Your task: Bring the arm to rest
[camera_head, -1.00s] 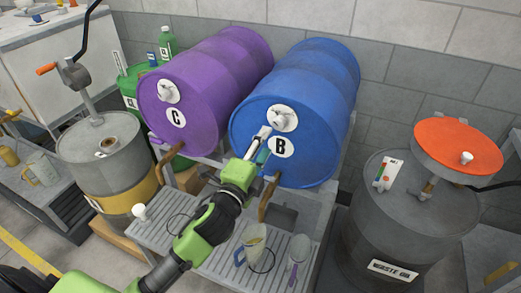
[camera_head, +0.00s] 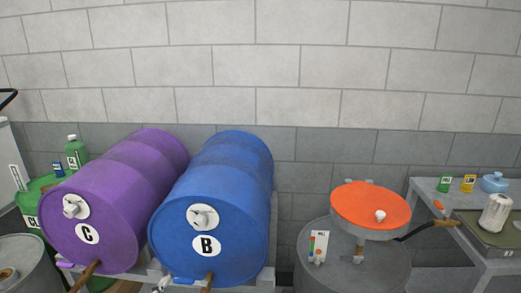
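Neither of my grippers can be made out in the head view, and no arm of mine shows clearly. A small pale piece at the bottom edge, just left of the blue barrel's (camera_head: 235,175) tap, is too cut off to identify. The blue barrel, marked B, lies on its side on a rack. The purple barrel (camera_head: 125,185), marked C, lies to its left. Each has a white-plated cap on its front and a tap low down.
A grey drum (camera_head: 340,275) with an orange funnel dish (camera_head: 365,203) stands right of the barrels. A side table (camera_head: 425,187) at far right bears small cans, a blue container (camera_head: 494,182) and a whitish roll (camera_head: 495,213). A green drum (camera_head: 30,199) stands at left.

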